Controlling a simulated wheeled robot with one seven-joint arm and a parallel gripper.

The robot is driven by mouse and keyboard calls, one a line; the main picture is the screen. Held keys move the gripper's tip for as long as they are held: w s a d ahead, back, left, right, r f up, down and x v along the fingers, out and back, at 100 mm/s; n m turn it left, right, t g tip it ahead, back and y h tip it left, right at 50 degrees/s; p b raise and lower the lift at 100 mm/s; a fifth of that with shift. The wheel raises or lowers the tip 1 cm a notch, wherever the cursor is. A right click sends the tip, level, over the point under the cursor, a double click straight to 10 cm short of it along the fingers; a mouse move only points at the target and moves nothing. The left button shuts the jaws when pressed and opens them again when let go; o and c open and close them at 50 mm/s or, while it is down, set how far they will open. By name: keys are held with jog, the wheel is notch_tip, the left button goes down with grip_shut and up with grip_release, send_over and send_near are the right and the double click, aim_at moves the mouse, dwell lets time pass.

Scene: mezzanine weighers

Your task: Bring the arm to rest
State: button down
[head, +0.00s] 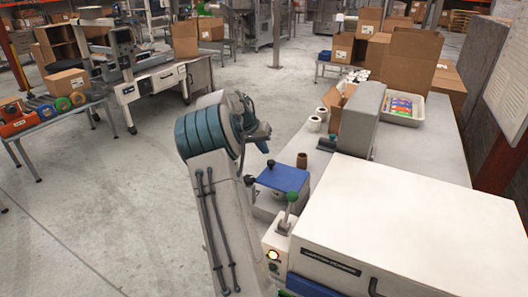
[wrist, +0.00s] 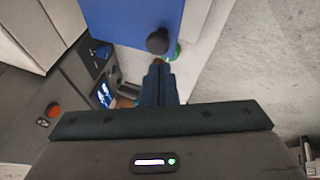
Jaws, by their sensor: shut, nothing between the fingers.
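My gripper (wrist: 160,68) shows in the wrist view with its two bluish fingers together and nothing between them. In the head view my raised arm stands in the middle, and its wrist end is bent over beside the bench, near a blue-topped device (head: 284,177). The fingers are small and mostly hidden there. In the wrist view the blue top (wrist: 125,18) lies beyond the fingertips, with a dark round knob (wrist: 158,41) close to them. I cannot tell whether the fingers touch the knob.
A large white-lidded machine (head: 420,215) fills the near right, with a green-knobbed lever (head: 291,196) beside it. A brown cylinder (head: 302,160), white rolls (head: 315,123), a grey upright housing (head: 361,118) and a white tray (head: 417,118) are on the bench. Open floor (head: 110,210) lies left.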

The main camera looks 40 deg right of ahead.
jog(key=w+a+r+b, duration=0.2)
jog(key=w+a+r, duration=0.3)
jog(key=w+a, duration=0.1)
jog(key=shift+w+r, duration=0.15)
